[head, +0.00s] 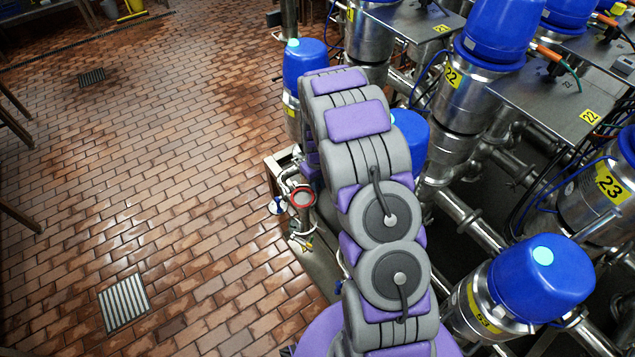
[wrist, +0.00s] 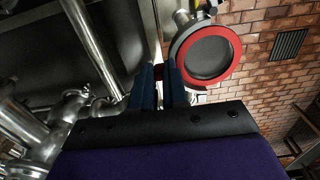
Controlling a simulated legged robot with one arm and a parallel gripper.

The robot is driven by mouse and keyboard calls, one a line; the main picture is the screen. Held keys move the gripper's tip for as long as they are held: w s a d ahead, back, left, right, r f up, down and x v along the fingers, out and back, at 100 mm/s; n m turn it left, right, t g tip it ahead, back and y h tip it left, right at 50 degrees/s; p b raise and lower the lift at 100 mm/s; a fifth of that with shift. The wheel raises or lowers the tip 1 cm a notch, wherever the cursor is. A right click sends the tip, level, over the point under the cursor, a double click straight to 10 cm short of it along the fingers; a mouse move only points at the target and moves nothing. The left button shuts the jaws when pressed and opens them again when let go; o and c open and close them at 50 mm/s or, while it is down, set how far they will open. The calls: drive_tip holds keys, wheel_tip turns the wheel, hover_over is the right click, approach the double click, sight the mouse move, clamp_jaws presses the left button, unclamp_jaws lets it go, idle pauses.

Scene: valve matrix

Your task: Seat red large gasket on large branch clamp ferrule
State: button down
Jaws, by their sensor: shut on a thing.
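The red large gasket is a red ring (wrist: 236,55) in the wrist view, and shows small beside my arm in the head view (head: 303,206). A grey metal rim, apparently the large branch clamp ferrule (wrist: 174,45), shows along its left edge, with a dark grey round face inside the ring. The ring overlaps the ferrule closely; I cannot tell whether it lies flush. My gripper (wrist: 160,76) has its two blue fingers close together at the ring's lower left, shut on a small red part of the gasket. The fingers hide part of that edge. In the head view my arm hides the gripper.
Steel pipes (wrist: 92,45) run at the left of the wrist view. Blue-capped valves (head: 540,278) crowd the right of the head view. Open brick floor (head: 180,180) with a drain grate (head: 124,303) lies to the left.

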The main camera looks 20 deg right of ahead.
drive_tip(key=c, duration=1.1)
unclamp_jaws()
wheel_tip(320, 180, up, 17)
drive_tip(key=p, duration=0.2)
drive_tip(key=shift+r+p, duration=0.15)
drive_tip(key=shift+p, duration=0.2)
